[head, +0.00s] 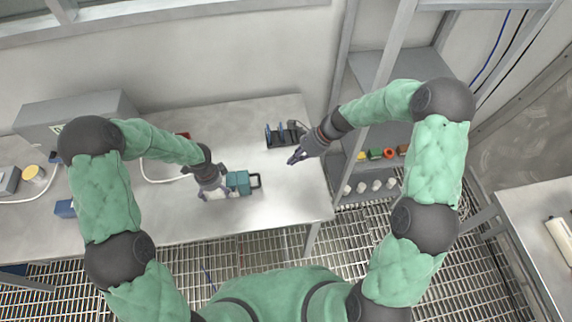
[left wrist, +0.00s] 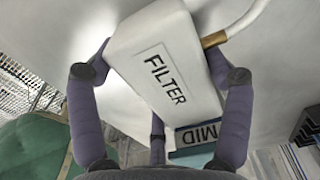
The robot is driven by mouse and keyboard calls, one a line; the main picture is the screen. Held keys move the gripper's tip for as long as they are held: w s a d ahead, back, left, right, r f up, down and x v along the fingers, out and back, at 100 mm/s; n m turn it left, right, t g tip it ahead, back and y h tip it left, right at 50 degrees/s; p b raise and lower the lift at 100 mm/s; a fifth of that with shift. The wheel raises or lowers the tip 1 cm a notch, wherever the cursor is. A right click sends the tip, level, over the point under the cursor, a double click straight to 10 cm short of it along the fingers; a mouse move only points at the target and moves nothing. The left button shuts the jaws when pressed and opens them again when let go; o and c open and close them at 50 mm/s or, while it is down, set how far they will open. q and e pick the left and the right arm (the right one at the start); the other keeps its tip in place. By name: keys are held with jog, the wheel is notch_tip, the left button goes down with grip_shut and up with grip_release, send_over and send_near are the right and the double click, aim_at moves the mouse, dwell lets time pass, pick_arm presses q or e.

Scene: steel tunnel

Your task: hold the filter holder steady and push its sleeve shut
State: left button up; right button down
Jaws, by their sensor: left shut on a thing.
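A white block marked FILTER (left wrist: 165,75) fills the middle of the left wrist view, with a brass fitting (left wrist: 214,39) and a white hose on its right. My left gripper (left wrist: 160,72) is shut on it, fingers on both sides. In the head view my left gripper (head: 215,190) is over the table beside a teal box with a dark handle (head: 240,182). A plate marked MID (left wrist: 200,132) shows below the block. I cannot make out a sleeve. My right gripper (head: 296,157) is over the table's right part, apart from the block; its fingers are too small to judge.
A dark rack (head: 281,135) stands on the table (head: 250,112) close behind my right gripper. A grey box (head: 75,113) is at the back left, and a blue block (head: 65,208) at the left. Shelves with small coloured parts (head: 389,153) stand right of the table.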

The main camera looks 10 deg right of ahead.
jog(key=shift+d+r, duration=0.25)
jog(key=shift+r, duration=0.05)
pick_arm(q)
jog(key=o, duration=1.2)
